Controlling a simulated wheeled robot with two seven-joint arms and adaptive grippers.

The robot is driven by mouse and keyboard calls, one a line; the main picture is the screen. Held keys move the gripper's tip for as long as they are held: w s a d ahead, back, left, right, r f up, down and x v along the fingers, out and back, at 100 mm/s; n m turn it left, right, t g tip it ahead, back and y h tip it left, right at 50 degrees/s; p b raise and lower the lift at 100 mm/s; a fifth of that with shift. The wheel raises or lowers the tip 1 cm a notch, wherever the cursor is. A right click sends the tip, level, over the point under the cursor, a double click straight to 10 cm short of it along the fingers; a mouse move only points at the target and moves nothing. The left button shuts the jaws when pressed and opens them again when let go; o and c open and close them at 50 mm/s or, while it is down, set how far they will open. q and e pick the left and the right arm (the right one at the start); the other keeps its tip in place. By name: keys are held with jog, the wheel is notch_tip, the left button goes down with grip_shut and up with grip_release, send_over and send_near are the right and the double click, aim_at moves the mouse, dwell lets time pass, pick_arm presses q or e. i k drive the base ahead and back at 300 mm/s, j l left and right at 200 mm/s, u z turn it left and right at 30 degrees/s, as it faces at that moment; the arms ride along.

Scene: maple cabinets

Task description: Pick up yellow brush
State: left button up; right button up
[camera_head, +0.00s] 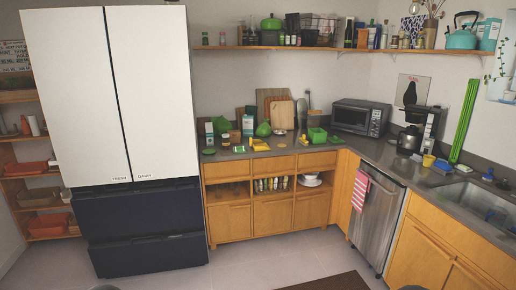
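No brush can be made out for certain at this size. A small yellow item (260,145) lies on the back counter, near green items and a green pear-shaped thing. Another yellow item, cup-like (428,160), stands on the right counter between the coffee maker and the sink. I cannot tell whether either is or holds the yellow brush.
A large white and dark fridge (110,100) stands left. The grey counter (225,155) runs along the back and right, with a microwave (360,117), coffee maker (415,130) and sink (475,203). A steel dishwasher (376,222) is below. The floor (265,262) ahead is clear.

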aim_at(302, 140)
jog(key=i+l+z, duration=0.25)
jog(key=i+z, duration=0.2)
jog(key=i, duration=0.25)
jog(key=i+l, duration=0.1)
jog(key=i, duration=0.35)
jog(key=i+l+u, duration=0.15)
jog(key=i, duration=0.3)
jog(key=i+l, duration=0.15)
jog(key=i, duration=0.35)
jog(key=i+l+u, duration=0.15)
jog(key=i, duration=0.3)
jog(key=i+l, duration=0.2)
jog(key=i, duration=0.25)
jog(key=j+u, duration=0.05)
